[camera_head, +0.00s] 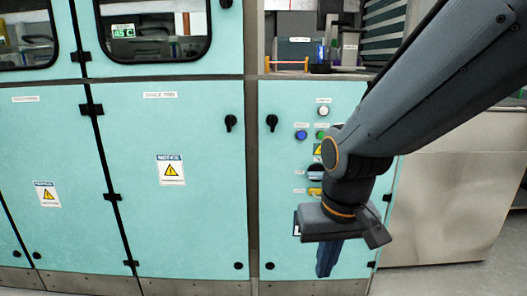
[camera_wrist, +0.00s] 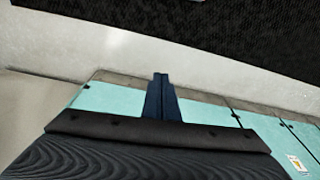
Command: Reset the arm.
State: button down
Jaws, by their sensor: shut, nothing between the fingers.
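My arm (camera_head: 430,85) reaches in from the upper right in the head view, in front of a teal cabinet. My gripper (camera_head: 325,272) hangs from its end and points down, with its blue fingers together and nothing between them. In the wrist view, my gripper (camera_wrist: 160,80) shows its two blue fingers pressed side by side, empty. Floor and the lower edge of the cabinet lie beyond the fingertips. The arm hides part of the cabinet's control panel.
The teal cabinet doors (camera_head: 200,225) carry black latches and warning labels. Blue (camera_head: 301,135) and white (camera_head: 323,111) buttons sit on the panel left of my arm. A bench opening (camera_head: 315,65) with small items is above. A grey metal cabinet (camera_head: 450,215) stands at right.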

jog(key=s+a+r+n+g+p, duration=0.1)
jog(key=s+a+r+n+g, duration=0.1)
jog(key=s, duration=0.6)
jog(key=d+r+m+p, duration=0.3)
jog(key=d+r+p, duration=0.6)
jog(key=p, duration=0.9)
jog(key=shift+w+d+r, duration=0.3)
jog(key=shift+w+r, duration=0.05)
jog(key=shift+r, duration=0.25)
